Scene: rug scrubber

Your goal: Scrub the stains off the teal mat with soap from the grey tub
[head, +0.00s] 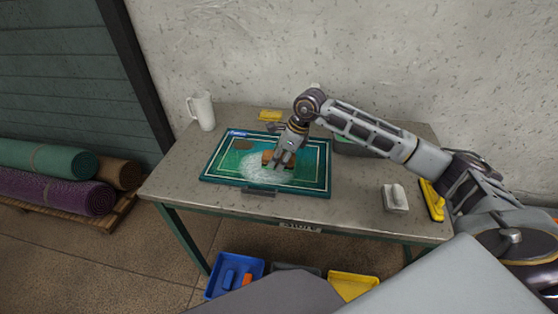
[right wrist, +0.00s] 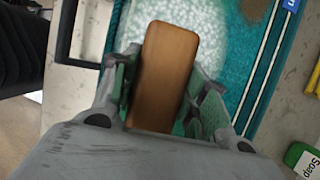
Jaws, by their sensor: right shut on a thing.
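The teal mat (head: 208,172) lies flat on the table, with a white border line. A patch of white foam (head: 258,170) covers part of its left and middle. A brown stain (head: 241,144) shows near its back left corner, and also at the top of the right wrist view (right wrist: 255,8). My right gripper (head: 285,158) is over the middle of the mat, shut on a brown wooden block-shaped scrubber (right wrist: 165,70). The scrubber's underside is hidden, so contact with the mat cannot be told. A dark green-grey container (head: 352,148), perhaps the tub, is partly hidden behind my right arm. My left gripper is not in view.
A white jug (head: 203,110) and a yellow block (head: 270,115) stand behind the mat. A pale handled block (head: 395,198) and a yellow tool (head: 433,200) lie on the right. A green soap-labelled item (right wrist: 304,160) shows in the wrist view. Bins (head: 232,272) stand below.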

